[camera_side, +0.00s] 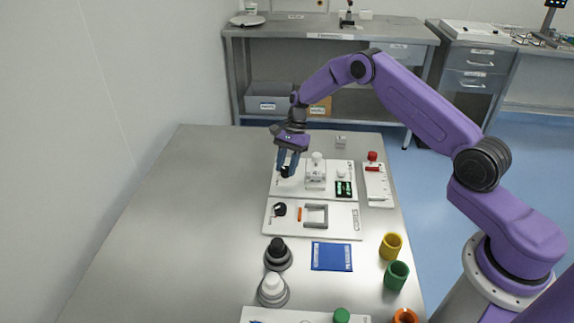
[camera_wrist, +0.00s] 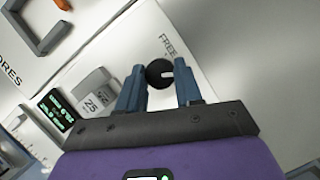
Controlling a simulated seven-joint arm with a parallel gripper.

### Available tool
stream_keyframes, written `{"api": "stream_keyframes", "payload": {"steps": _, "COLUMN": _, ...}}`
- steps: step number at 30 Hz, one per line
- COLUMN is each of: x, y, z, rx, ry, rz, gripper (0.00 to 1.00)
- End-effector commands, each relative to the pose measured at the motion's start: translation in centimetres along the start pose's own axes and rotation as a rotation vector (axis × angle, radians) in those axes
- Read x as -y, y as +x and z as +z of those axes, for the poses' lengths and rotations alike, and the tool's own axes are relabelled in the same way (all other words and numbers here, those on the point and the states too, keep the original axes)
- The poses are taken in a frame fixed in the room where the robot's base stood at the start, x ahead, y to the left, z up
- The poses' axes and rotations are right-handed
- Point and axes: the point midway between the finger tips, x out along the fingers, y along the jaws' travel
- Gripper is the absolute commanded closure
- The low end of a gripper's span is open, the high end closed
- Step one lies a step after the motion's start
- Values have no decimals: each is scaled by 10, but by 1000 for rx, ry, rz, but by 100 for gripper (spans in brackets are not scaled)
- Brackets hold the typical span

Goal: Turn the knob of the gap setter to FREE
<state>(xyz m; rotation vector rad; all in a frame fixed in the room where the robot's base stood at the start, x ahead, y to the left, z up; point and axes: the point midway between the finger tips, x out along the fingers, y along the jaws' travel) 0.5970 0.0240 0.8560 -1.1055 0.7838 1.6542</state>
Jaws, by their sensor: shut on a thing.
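The gap setter's black round knob (camera_wrist: 160,73) sits on a white panel (camera_wrist: 215,62). In the wrist view the knob is between the two blue fingers of my gripper (camera_wrist: 160,78), which is shut on it. A white mark on the knob points to the right in that view. The word FREE (camera_wrist: 168,46) is printed just above the knob there; any other lettering around the knob is hidden or unreadable. In the side view my gripper (camera_side: 287,162) points down at the back left of the white panel (camera_side: 280,191), and the dark knob is mostly hidden by the fingers.
A white block with a post (camera_side: 316,174) and a green display (camera_side: 343,188) stand right of my gripper. A CORES board (camera_side: 340,230) lies in front. A red-knobbed unit (camera_side: 376,182) is at the right. The table's left side (camera_side: 180,220) is clear.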

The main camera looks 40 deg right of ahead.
Motion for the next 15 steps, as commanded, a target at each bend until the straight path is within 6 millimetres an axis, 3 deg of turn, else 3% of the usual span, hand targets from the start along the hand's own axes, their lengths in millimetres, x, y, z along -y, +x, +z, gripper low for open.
{"api": "stream_keyframes", "payload": {"steps": 15, "x": 4, "y": 0, "z": 1, "rx": 0, "ry": -444, "rz": 183, "gripper": 96}}
